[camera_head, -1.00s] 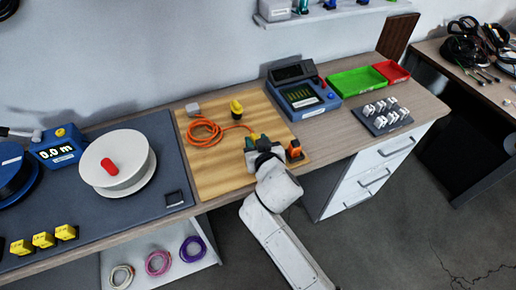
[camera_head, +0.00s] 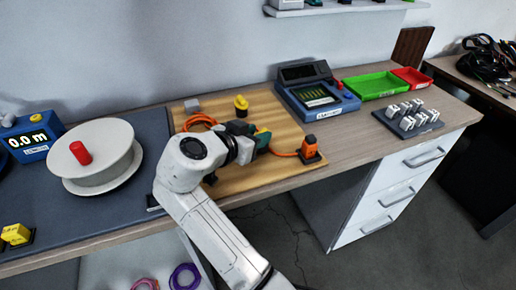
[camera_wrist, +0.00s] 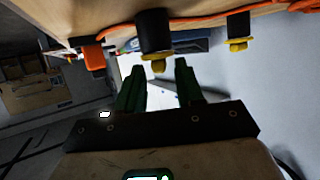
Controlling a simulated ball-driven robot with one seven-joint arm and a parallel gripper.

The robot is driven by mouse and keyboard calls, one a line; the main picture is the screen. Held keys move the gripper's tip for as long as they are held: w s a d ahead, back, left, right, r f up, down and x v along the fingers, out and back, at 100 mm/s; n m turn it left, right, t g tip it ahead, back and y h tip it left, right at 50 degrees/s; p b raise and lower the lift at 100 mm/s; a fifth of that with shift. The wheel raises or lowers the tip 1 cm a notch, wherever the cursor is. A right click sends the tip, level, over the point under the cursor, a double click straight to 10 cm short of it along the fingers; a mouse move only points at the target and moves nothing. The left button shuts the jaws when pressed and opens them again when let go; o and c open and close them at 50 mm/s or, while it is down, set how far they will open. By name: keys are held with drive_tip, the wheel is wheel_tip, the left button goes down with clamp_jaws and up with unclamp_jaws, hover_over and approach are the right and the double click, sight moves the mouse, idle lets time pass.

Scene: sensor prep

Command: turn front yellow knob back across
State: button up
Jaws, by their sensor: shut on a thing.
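The fingers are shut on this knob, though the contact itself is hard to see. In the head view my gripper mostly hides this knob. The rear yellow knob (camera_head: 241,102) stands upright further back on the board and also shows in the wrist view (camera_wrist: 238,45).
An orange connector block (camera_head: 309,146) stands at the board's right edge, with an orange cable (camera_head: 284,153) leading to it. A grey block (camera_head: 192,106) is behind. A blue device (camera_head: 318,100) stands right of the board; a white spool (camera_head: 95,160) is at left.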

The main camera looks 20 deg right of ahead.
drive_tip(key=m+g+b, duration=0.1)
drive_tip(key=m+g+h+b, duration=0.1)
drive_tip(key=w+m+g+b, duration=0.1)
drive_tip(key=g+b, duration=0.1)
drive_tip(key=shift+a+f+m+h, duration=0.2)
drive_tip(key=shift+f+m+h, duration=0.1)
drive_tip(key=shift+w+r+m+g+b, duration=0.1)
drive_tip(key=shift+w+m+g+b, duration=0.1)
drive_tip(key=shift+m+g+b, duration=1.05)
drive_tip(key=shift+m+g, duration=0.35)
drive_tip(key=shift+g, duration=0.2)
drive_tip(key=o, duration=0.7)
drive_tip(key=shift+r+p, duration=0.4)
drive_tip(key=shift+r, duration=0.15)
wheel_tip(320, 180, up, 3)
drive_tip(key=shift+s+f+p, duration=0.1)
drive_tip(key=shift+f+p, duration=0.1)
drive_tip(key=shift+p, duration=0.1)
drive_tip(key=s+r, duration=0.3)
drive_tip(key=s, duration=0.1)
drive_tip(key=s+r+p, duration=0.1)
drive_tip(key=s+r, duration=0.2)
drive_tip(key=s, duration=0.2)
drive_tip(key=s+r, duration=0.3)
drive_tip(key=s, duration=0.1)
drive_tip(key=shift+s+d+r+p, duration=0.2)
drive_tip(key=shift+s+d+p, duration=0.05)
drive_tip(key=shift+s+p, duration=0.1)
drive_tip(key=shift+f, duration=0.1)
